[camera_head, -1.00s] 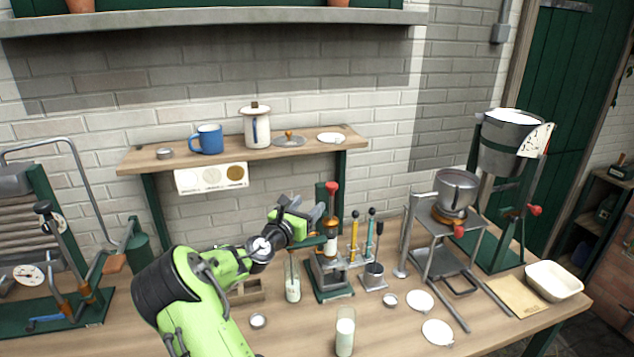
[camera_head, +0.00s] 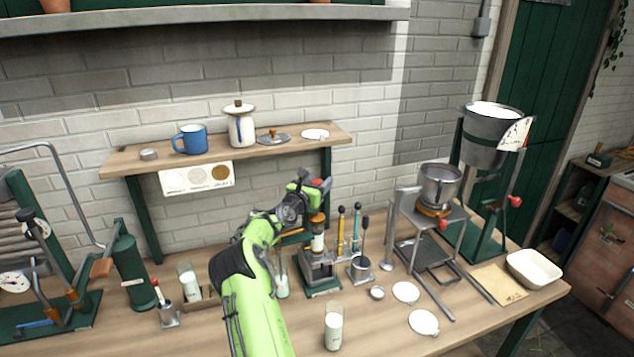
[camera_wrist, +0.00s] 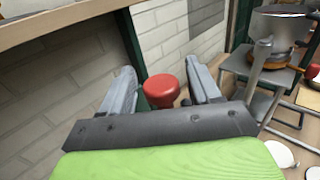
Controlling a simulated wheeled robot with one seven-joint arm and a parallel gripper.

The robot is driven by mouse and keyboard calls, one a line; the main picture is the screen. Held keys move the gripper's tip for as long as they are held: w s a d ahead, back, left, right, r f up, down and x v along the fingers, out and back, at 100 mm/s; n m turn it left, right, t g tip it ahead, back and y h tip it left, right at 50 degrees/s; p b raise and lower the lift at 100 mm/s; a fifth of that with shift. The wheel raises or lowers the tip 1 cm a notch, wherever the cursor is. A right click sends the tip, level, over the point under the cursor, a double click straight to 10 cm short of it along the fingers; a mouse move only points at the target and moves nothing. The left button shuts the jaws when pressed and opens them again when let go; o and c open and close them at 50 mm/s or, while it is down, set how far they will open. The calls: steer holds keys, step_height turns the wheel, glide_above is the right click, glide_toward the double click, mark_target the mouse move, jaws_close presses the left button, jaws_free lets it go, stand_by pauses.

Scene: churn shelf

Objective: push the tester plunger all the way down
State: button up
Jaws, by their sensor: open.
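The tester (camera_head: 321,283) stands on the bench with a dark green base, grey body and a pale upright column (camera_head: 318,241). Its plunger has a red knob (camera_head: 326,185), which stands high above the body. My gripper (camera_head: 311,184) is at the height of the knob, just beside it, and partly covers the upper plunger in the head view. In the wrist view, the red knob (camera_wrist: 165,91) shows between the two grey fingers of my gripper (camera_wrist: 159,70). The fingers are open, with gaps visible around the knob; contact cannot be told. The plunger rod is mostly hidden.
A wooden shelf (camera_head: 110,166) with a blue mug (camera_head: 190,140) and a white canister (camera_head: 239,127) is behind. Colored-handled tools (camera_head: 341,232) stand right of the tester. A glass of milk (camera_head: 333,327) is in front, and a bottle (camera_head: 282,276) stands close left.

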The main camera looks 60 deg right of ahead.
jaws_close()
step_height(320, 180, down, 7)
steer(key=b, duration=0.3)
steer(key=shift+f+b, duration=0.2)
steer(key=shift+b, duration=0.1)
steer(key=shift+c, duration=1.1)
jaws_free()
steer(key=shift+o, duration=1.1)
steer(key=shift+r, duration=0.1)
steer(key=a+b, duration=0.1)
steer(key=a, duration=1.4)
steer(key=shift+a, duration=0.4)
